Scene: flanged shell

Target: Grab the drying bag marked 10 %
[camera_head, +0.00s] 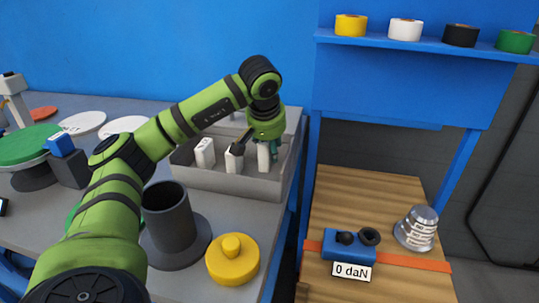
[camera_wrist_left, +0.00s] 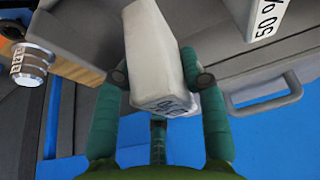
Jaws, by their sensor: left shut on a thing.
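My left gripper (camera_head: 268,152) reaches down over the right part of a grey open box (camera_head: 225,182). It is shut on a white bag (camera_head: 263,156), which shows large between the green fingers in the wrist view (camera_wrist_left: 158,60). The held bag's label is at an angle and I cannot read its number surely. Two other pale bags stand to its left in the box, a left one (camera_head: 205,152) and a middle one (camera_head: 234,158). In the wrist view a label reading 50 % (camera_wrist_left: 266,18) shows at the upper right. My right gripper is not in view.
A dark cylinder on a round base (camera_head: 168,220) and a yellow knobbed disc (camera_head: 232,262) stand in front of the box. To the right, a wooden bench holds a blue 0 daN device (camera_head: 345,250) and a metal shell (camera_head: 417,228). Tape rolls sit on a blue shelf (camera_head: 430,45).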

